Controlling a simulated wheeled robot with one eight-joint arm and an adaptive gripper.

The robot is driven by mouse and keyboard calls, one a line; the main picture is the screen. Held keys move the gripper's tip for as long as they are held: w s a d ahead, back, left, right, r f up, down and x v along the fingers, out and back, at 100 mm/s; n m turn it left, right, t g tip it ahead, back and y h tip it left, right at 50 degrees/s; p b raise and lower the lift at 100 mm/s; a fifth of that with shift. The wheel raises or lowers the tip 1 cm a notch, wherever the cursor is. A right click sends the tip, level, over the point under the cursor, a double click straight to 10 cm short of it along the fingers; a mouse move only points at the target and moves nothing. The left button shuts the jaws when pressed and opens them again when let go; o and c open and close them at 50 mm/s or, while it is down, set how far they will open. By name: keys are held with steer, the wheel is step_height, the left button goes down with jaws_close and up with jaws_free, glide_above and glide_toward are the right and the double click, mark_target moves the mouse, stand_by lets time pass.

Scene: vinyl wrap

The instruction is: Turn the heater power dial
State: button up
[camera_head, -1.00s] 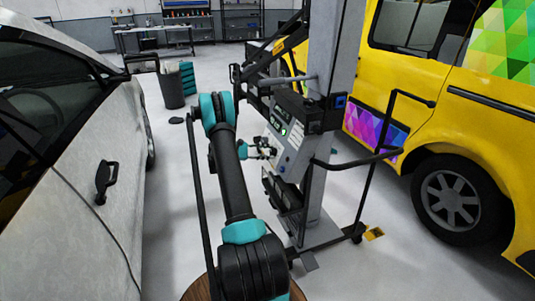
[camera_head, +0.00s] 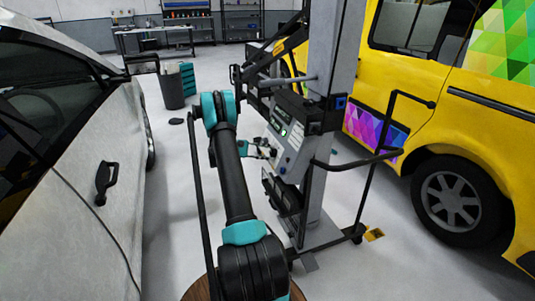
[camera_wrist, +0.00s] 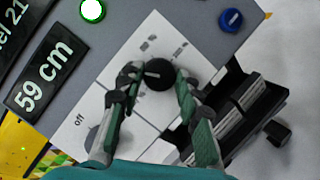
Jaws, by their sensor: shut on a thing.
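The heater power dial (camera_wrist: 158,74) is a round black knob with a light pointer mark on a white panel plate. My gripper (camera_wrist: 153,78) is shut on the dial, one finger on each side. The word "off" is printed on the plate at lower left of the dial; other marks above it are too small to read. In the head view my gripper (camera_head: 267,149) reaches the grey control panel (camera_head: 295,141) from the left. The dial itself is too small to make out there.
On the panel are a blue knob (camera_wrist: 230,20), a lit green button (camera_wrist: 92,10) and a "59 cm" display (camera_wrist: 42,75). A grey column (camera_head: 335,70) carries the panel. A white car (camera_head: 75,180) is on the left, a yellow van (camera_head: 460,120) on the right.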

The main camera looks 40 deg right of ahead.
steer(key=o, duration=1.1)
steer(key=shift+o, duration=0.2)
steer(key=v, duration=1.2)
steer(key=shift+s, duration=0.1)
